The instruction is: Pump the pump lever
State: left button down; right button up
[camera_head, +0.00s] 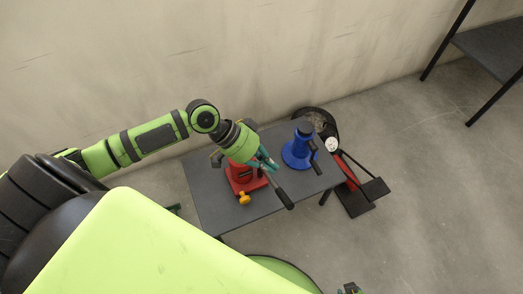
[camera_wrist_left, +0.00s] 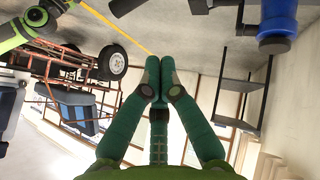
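A red pump (camera_head: 243,180) with a yellow knob (camera_head: 244,198) stands on a dark grey table (camera_head: 215,213). A dark lever with a black grip (camera_head: 286,199) slants from near the pump toward the table's front edge. My left gripper (camera_head: 268,163), with teal fingers, is above the pump, beside the upper end of the lever, and hides part of both. I cannot tell if it touches the lever. In the left wrist view its fingertips (camera_wrist_left: 160,66) are together with nothing visible between them. Part of my right arm (camera_wrist_left: 38,20) shows there; its gripper is not clear.
A blue device (camera_head: 297,151) with a black handle stands on the table, right of the pump. A dark round bin (camera_head: 311,112) and a red and black pedal-like object (camera_head: 359,190) are beyond the table. Dark shelves (camera_head: 492,45) stand far right.

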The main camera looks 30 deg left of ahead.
aim_at(279, 192)
pick_arm(q)
jog(key=x, duration=0.4)
jog(key=f, duration=0.1)
jog(key=s+d+f+b, duration=0.1)
jog(key=f, duration=0.1)
jog(key=shift+s+d+f, duration=0.1)
jog(key=shift+d, duration=0.05)
jog(key=shift+s+d+f, duration=0.1)
jog(key=shift+s+f, duration=0.1)
jog(key=shift+f, duration=0.2)
pick_arm(e)
jog(key=shift+s+a+r+g, duration=0.15)
jog(key=shift+s+r+g, duration=0.1)
jog(key=shift+s+g, duration=0.05)
